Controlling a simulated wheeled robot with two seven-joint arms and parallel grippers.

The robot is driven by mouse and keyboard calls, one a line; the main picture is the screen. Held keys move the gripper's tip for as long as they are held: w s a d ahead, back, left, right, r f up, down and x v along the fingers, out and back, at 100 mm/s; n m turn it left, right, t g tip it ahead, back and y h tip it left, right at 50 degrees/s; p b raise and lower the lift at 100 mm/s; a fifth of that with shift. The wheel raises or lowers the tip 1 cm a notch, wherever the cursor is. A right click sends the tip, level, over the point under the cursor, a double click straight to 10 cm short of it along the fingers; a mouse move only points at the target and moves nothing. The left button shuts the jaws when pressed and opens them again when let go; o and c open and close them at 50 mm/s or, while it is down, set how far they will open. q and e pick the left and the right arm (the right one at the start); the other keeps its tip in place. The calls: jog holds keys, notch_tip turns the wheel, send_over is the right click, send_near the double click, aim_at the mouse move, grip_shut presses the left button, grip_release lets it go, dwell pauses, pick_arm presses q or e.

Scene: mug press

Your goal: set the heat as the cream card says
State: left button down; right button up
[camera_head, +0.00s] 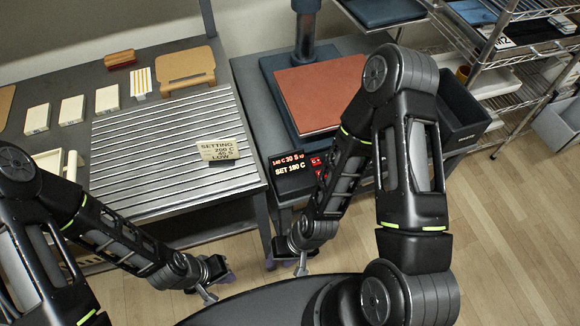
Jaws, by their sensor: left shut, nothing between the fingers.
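The cream card (217,150) stands tilted on the slatted metal surface. It reads "SETTING", "200 C", a time line whose first digit is unclear ending in "5 S", and "LOW". The press's dark control panel (290,182) shows "SET 180 C" in cream, under a small red line that looks like "145 C 30 S". Red buttons (317,161) sit at its right side, partly hidden by my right arm. My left gripper (209,298) is shut and empty, low in front of the bench. My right gripper (301,268) is below the panel, apart from it; its finger opening is unclear.
The press has a reddish-brown plate (323,92) behind the panel. Several cream blocks (72,110), a striped box (140,83), a wooden stand (186,68) and a brown block (121,59) lie on the left bench. A black bin (460,110) and wire shelves stand at right.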

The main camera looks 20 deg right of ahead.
grip_shut()
dwell(0.4)
dwell(1.4)
